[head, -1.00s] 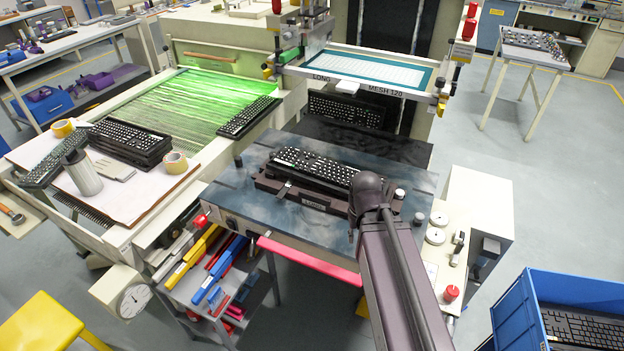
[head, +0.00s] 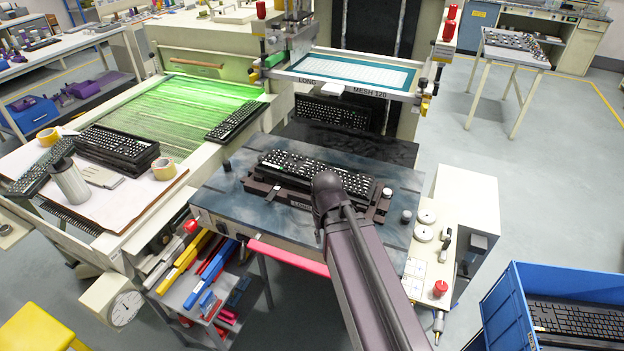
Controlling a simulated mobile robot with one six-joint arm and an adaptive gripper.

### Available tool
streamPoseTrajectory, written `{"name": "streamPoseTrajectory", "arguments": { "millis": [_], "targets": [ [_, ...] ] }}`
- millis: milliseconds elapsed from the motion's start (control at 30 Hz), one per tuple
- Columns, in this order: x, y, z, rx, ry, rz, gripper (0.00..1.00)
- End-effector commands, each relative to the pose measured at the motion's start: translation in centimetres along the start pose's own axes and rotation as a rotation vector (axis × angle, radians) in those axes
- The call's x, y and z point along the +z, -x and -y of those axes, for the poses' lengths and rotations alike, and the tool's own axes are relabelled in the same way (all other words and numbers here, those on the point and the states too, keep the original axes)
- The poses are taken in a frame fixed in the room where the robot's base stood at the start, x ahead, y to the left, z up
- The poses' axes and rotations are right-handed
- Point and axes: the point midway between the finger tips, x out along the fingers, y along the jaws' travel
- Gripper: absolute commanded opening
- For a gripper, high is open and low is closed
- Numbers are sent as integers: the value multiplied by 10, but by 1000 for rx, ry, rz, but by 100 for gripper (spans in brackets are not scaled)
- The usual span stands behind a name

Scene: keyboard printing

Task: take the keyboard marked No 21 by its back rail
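Several black keyboards are in the head view, and no No 21 mark is readable on any. One keyboard (head: 290,163) with white key legends lies in a dark fixture (head: 262,188) on the press table. Others are a stack (head: 115,146) on the left bench, one keyboard (head: 234,119) beside the green-lit bed, one (head: 333,111) under the screen frame, and one (head: 572,319) in the blue crate. My arm rises from the bottom, its dark rounded joint in front of the fixture's right part. My gripper's fingers do not show, so I cannot tell what they touch.
The screen frame (head: 345,72) overhangs the back of the press table (head: 222,196). A blue crate (head: 505,310) stands at lower right. A side cabinet (head: 468,205) with knobs and a red button adjoins the table.

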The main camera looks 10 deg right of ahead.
Motion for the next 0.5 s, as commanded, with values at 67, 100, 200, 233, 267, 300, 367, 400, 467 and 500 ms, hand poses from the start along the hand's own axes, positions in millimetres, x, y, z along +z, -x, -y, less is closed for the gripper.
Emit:
{"name": "streamPoseTrajectory", "arguments": {
  "millis": [67,100,200,233,267,300,367,400,467,500],
  "targets": [
    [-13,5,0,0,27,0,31],
    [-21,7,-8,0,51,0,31],
    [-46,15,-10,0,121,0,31],
    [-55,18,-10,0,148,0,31],
    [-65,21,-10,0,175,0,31],
    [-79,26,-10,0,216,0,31],
    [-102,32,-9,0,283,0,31],
    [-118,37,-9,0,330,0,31],
    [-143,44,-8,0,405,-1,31],
    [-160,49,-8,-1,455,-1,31]
  ]
}}
